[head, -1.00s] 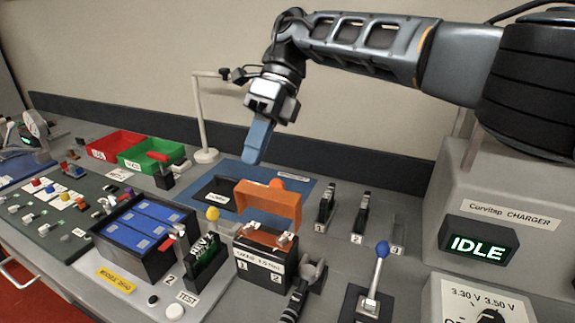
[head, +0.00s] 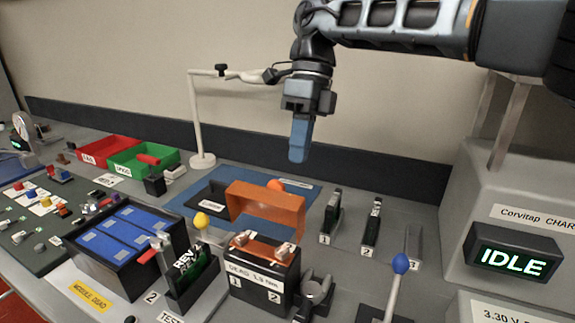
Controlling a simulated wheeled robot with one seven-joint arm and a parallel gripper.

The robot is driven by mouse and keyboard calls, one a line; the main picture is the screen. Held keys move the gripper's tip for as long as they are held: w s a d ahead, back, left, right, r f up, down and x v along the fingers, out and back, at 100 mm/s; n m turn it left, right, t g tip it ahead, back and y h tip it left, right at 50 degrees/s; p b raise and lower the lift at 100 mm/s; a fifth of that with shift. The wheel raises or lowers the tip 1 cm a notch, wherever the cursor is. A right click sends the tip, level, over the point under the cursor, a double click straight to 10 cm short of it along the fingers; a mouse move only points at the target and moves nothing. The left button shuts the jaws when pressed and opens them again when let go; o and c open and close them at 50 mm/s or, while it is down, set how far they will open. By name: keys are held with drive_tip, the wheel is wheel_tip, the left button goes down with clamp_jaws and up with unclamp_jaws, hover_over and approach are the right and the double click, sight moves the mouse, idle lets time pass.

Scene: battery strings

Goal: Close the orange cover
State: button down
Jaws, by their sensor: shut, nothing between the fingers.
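The orange cover (head: 266,209) stands raised, open, at the back of a black box (head: 262,274) with a white label and the numbers 1 and 2. Two metal terminals show on top of the box in front of the cover. My gripper (head: 299,155) hangs above and behind the cover, slightly to its right, pointing down. Its blue fingers are shut together with nothing between them. It looks apart from the cover.
A blue-topped battery module (head: 126,234) and a yellow-knobbed lever (head: 201,221) stand left of the box. A blue-knobbed lever (head: 400,264) and small numbered stands (head: 371,226) are right. A white post (head: 197,120) rises behind. The IDLE charger (head: 513,262) is far right.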

drive_tip(key=shift+s+a+f+p, duration=0.15)
drive_tip(key=shift+s+a+f, duration=0.2)
drive_tip(key=shift+s, duration=0.35)
drive_tip(key=shift+s+a+f+p, duration=0.1)
drive_tip(key=shift+s+a+f, duration=0.2)
drive_tip(key=shift+s, duration=0.4)
drive_tip(key=shift+s+a+f+p, duration=0.15)
drive_tip(key=shift+s+a+f, duration=0.2)
drive_tip(key=shift+s, duration=0.35)
drive_tip(key=shift+r, duration=0.1)
drive_tip(key=shift+s, duration=0.2)
